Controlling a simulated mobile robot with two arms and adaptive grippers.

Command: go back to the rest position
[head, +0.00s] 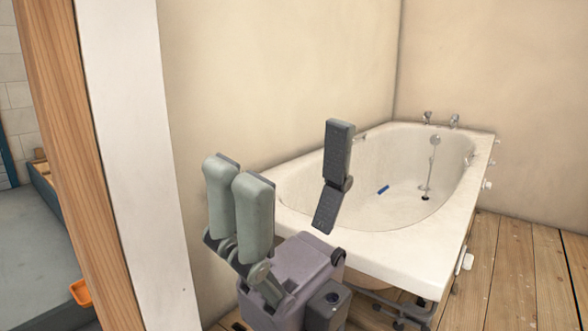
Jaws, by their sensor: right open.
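My right gripper (282,163) is in the lower middle of the head view, in front of the bathtub's near left corner. Its grey-green and dark fingers point up and stand wide apart. It is open, with nothing between the fingers. Its dark finger on the right covers part of the tub's near left rim and inside in this view. My left gripper is not in view.
A white bathtub (400,242) stands along the wall, with a small blue object (383,190) inside. A wooden post (75,150) and white board edge (135,150) rise at the left. Wooden floorboards (530,270) at the right are clear. An orange tray (81,292) shows lower left.

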